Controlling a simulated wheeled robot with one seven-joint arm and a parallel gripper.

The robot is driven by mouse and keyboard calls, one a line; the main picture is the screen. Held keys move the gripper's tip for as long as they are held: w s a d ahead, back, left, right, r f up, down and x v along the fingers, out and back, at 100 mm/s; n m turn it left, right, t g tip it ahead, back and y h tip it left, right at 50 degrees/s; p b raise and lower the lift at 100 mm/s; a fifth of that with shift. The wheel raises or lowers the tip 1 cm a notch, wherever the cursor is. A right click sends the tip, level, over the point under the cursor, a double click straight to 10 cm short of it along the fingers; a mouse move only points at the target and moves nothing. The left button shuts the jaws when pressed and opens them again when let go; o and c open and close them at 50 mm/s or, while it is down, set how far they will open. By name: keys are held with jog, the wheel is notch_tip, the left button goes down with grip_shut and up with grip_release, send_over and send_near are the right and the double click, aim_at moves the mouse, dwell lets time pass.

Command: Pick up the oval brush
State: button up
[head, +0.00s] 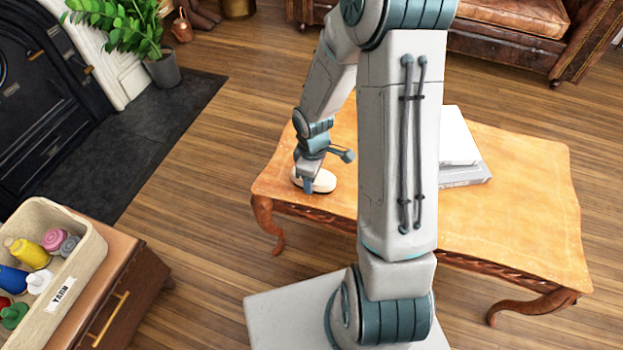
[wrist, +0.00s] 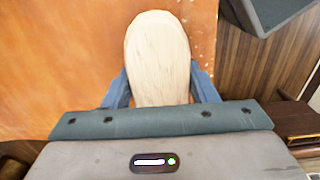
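The oval brush (wrist: 157,55), with a pale wooden back, lies on the orange-brown wooden table near its left end. In the head view, the pale oval (head: 322,181) shows beside and partly behind my gripper (head: 308,184), which points down at it. In the wrist view, the blue-grey fingers of my gripper (wrist: 160,86) stand on both sides of the brush, close against its edges. I see no clear gap there, but cannot tell whether they press on it. The brush's near end is hidden by my gripper body, and its underside is out of sight.
The low table (head: 520,210) has a white and grey box-like stack (head: 461,160) right of my arm. A potted plant (head: 163,70) and leather sofa (head: 510,50) are behind.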

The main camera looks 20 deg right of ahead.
jog(key=shift+r, duration=0.1)
jog(key=r+p, duration=0.1)
jog(key=r, duration=0.2)
jog(key=r+p, duration=0.1)
jog(key=r, duration=0.1)
jog(key=shift+s+d+p, duration=0.25)
jog(key=shift+s+p, duration=0.1)
jog(key=shift+s, duration=0.05)
jog(key=shift+s+d+r, duration=0.75)
jog(key=shift+s+r, duration=0.2)
jog(key=shift+s, duration=0.7)
jog(key=shift+s+d+r, duration=0.7)
jog(key=shift+s+r, duration=0.3)
jog(key=shift+s, duration=0.6)
jog(key=shift+s+d+r, duration=0.75)
jog(key=shift+s+r, duration=0.2)
jog(key=shift+s, duration=0.7)
